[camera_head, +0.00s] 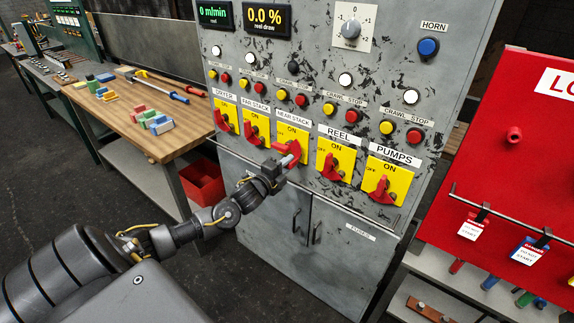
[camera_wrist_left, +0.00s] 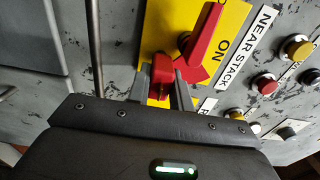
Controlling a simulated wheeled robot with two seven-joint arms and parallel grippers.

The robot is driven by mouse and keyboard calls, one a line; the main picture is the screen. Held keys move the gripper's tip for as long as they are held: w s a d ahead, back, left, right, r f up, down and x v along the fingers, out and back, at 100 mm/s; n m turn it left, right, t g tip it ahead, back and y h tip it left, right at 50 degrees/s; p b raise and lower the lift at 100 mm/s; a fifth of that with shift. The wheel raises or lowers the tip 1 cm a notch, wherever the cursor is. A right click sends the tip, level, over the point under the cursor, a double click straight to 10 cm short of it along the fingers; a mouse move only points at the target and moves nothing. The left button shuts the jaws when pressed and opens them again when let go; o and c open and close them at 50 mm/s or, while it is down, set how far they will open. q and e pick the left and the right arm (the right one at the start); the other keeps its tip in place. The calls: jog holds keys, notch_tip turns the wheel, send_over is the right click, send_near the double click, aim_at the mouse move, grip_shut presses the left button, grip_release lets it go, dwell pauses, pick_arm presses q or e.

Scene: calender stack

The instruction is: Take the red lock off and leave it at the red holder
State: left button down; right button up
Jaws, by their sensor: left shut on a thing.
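My left gripper (camera_head: 283,165) is at the NEAR STACK switch, a yellow plate (camera_head: 288,133) with a red handle (camera_head: 294,149). In the left wrist view, its fingers (camera_wrist_left: 163,82) are shut on a red lock (camera_wrist_left: 161,68) beside the red switch handle (camera_wrist_left: 206,44). Whether the lock's shackle is still through the switch cannot be told. A red lockout board (camera_head: 490,120) at the right bears a red peg (camera_head: 514,134), which may be the red holder. My right gripper is not in view.
Other yellow switches, REEL (camera_head: 335,160) and PUMPS (camera_head: 386,181), stand right of the gripper on the grey cabinet (camera_head: 290,200). Tags hang from a rail (camera_head: 510,212) on the board. A wooden bench (camera_head: 150,115) with coloured blocks and a red bin (camera_head: 203,181) are at left.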

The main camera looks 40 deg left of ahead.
pick_arm(q)
jog(key=shift+s, duration=0.2)
jog(key=s+p, duration=0.2)
jog(key=s, duration=0.2)
jog(key=shift+s, duration=0.1)
dwell(0.7)
jog(key=shift+f+y, duration=0.1)
jog(key=shift+y, duration=0.2)
dwell(0.6)
